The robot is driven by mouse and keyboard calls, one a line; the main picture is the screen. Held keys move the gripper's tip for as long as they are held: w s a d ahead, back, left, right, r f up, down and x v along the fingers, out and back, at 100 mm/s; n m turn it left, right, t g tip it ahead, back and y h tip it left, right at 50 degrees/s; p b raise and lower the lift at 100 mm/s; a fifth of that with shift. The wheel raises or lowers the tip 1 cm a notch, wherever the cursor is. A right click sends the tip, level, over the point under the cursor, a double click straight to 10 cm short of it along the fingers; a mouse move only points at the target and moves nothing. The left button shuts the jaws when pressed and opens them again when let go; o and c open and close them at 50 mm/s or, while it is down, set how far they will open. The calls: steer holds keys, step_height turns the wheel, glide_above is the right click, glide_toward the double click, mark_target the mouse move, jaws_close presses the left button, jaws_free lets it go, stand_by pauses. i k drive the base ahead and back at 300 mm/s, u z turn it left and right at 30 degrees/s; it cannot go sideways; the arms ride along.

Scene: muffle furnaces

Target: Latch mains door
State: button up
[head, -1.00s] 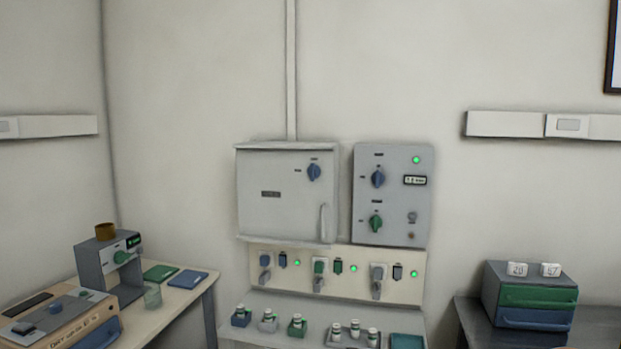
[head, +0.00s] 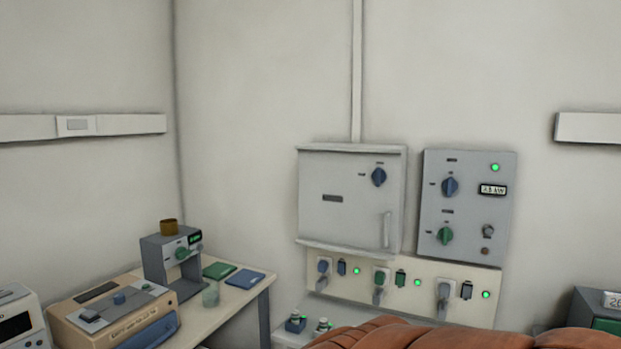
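The mains door (head: 345,205) is the pale grey front of the wall cabinet, right of centre in the head view. It lies flush or nearly flush with the cabinet; I cannot tell whether a small gap is there. A vertical handle (head: 387,230) is at its lower right. An orange-brown part, which looks like my arm, crosses the bottom right, below the cabinet. My gripper is not in view.
A grey control panel (head: 468,205) with blue and green knobs hangs right of the cabinet. A socket strip (head: 400,288) with plugs and green lights runs beneath. A table (head: 245,296) with instruments stands at the left. The wall above is clear apart from a vertical conduit (head: 356,70).

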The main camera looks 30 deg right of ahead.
mark_target(378, 176)
steer(key=u, duration=0.05)
steer(key=i, duration=1.25)
steer(key=z, duration=0.75)
